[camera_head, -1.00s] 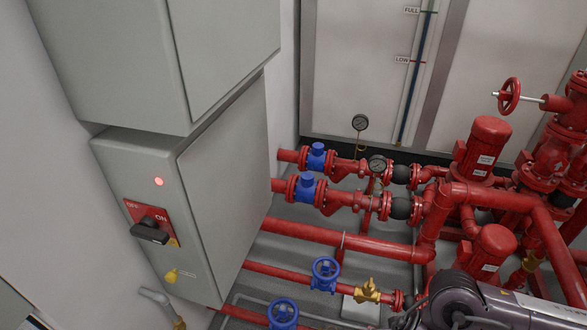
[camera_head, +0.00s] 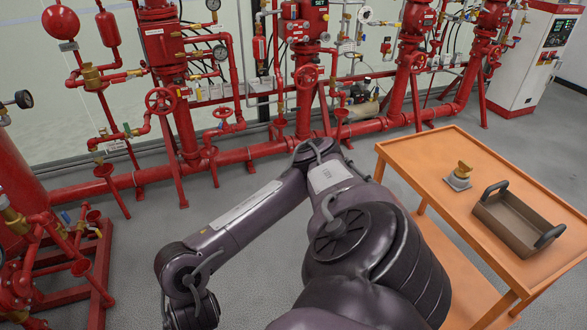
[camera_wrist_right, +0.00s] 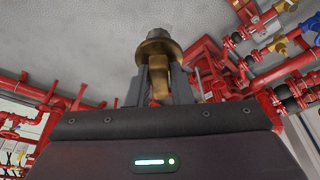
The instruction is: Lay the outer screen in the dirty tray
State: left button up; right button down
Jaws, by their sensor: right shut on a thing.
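My right gripper (camera_wrist_right: 159,78) is shut on a brass-coloured piece (camera_wrist_right: 158,47) with a round flange, probably the outer screen; its lower part shows between the fingers. The gripper and the piece are not visible in the head view. A brown open tray (camera_head: 507,236) with two dark handles, probably the dirty tray, stands on an orange cart (camera_head: 425,168) at the right of the head view. The visible part of its inside looks empty. My left gripper is not in view.
A small brass fitting on a grey base (camera_head: 458,182) stands on the cart, left of the tray. Red pipes and valves (camera_head: 250,154) run along the wall behind. A red and white cabinet (camera_head: 527,60) stands at the back right. Grey floor lies open left of the cart.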

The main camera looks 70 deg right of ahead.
aim_at(519, 232)
jog(key=k+l+z, duration=0.35)
jog(key=k, duration=0.3)
jog(key=k+l+z, duration=0.35)
jog(key=k+l, duration=0.25)
jog(key=k+l+z, duration=0.35)
jog(key=k+l, duration=0.2)
jog(key=l, duration=0.2)
jog(key=i+l, duration=0.2)
jog(key=l, duration=0.15)
